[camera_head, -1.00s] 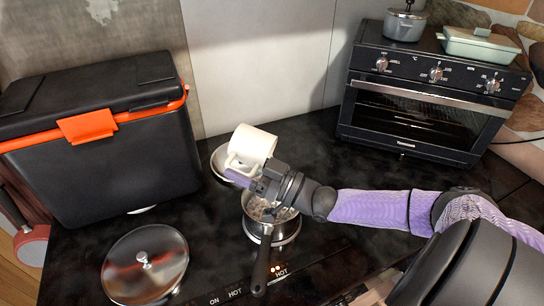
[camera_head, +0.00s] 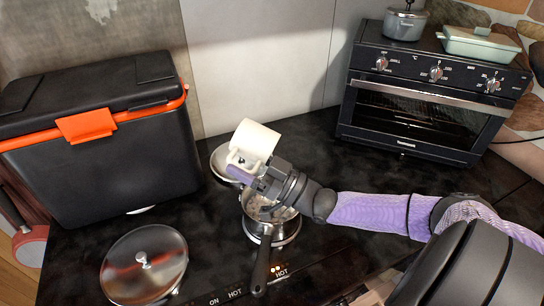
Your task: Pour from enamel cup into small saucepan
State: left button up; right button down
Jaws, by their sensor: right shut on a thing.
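The white enamel cup (camera_head: 256,139) is in my right gripper (camera_head: 252,170), which is shut on it. The cup is held tilted, above and slightly behind the small saucepan. The small saucepan (camera_head: 286,231) stands on the dark cooktop with its black handle (camera_head: 260,265) toward the front. Some pale contents show inside the pan, partly hidden by my gripper. The cup's mouth and inside are hard to make out. My left gripper is not in view.
A glass lid (camera_head: 145,262) lies front left on the cooktop. A metal dish or lid (camera_head: 219,161) sits behind the saucepan, partly hidden by the cup. A black cooler box (camera_head: 100,170) stands left. A toaster oven (camera_head: 425,110) bearing a pot (camera_head: 404,25) and a green dish (camera_head: 480,46) stands back right.

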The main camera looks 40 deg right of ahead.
jog(key=shift+s+r+t, duration=0.15)
jog(key=shift+r+t, duration=0.2)
jog(key=shift+t, duration=0.05)
jog(key=shift+s+d+t+y+b, duration=0.15)
jog(key=shift+t+y+b, duration=0.15)
jog(key=shift+y+b, duration=0.15)
dwell(0.3)
jog(key=shift+s+d+t+b, duration=0.1)
jog(key=shift+s+t+b, duration=0.05)
jog(key=shift+t+b, duration=0.4)
jog(key=shift+s+r+y+b, duration=0.1)
jog(key=shift+y+b, duration=0.15)
jog(key=shift+b, duration=0.05)
dwell(0.3)
